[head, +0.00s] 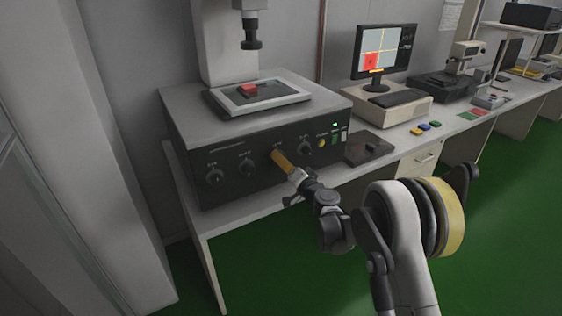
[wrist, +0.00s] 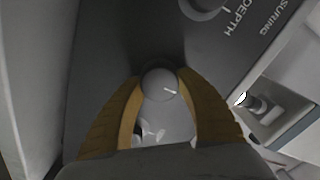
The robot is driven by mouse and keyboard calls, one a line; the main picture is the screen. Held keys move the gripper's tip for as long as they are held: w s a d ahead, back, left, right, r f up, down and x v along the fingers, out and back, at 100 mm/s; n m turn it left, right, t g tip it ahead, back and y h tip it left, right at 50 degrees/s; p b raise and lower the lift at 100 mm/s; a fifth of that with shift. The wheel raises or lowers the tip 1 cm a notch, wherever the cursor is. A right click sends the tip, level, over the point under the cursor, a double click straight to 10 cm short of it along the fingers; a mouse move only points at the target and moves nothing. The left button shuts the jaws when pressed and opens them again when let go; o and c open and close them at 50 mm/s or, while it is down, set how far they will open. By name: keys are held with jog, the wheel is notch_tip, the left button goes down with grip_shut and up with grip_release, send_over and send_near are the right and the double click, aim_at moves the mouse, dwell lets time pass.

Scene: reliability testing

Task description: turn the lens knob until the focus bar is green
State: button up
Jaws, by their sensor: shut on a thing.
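My gripper (head: 280,160) is at the dark front panel of the grey microscope unit (head: 235,146). In the wrist view its two yellow fingers (wrist: 160,88) close around a round grey knob (wrist: 160,82) with a white pointer mark. The knob's label is hidden, so I cannot read whether it is the lens knob. Other knobs show on the panel, two to the left (head: 213,176) and one to the right (head: 305,146) of my gripper. The monitor (head: 385,51) shows a red block, yellow cross lines and a small orange-yellow bar at the bottom of its image.
A framed stage with a red piece (head: 248,89) sits on top of the unit under the lens column (head: 250,32). A dark pad (head: 369,148) and small coloured blocks (head: 424,128) lie on the bench to the right. Green floor is open in front.

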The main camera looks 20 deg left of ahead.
dwell(0.4)
jog(key=o, duration=1.2)
jog(key=v, duration=1.2)
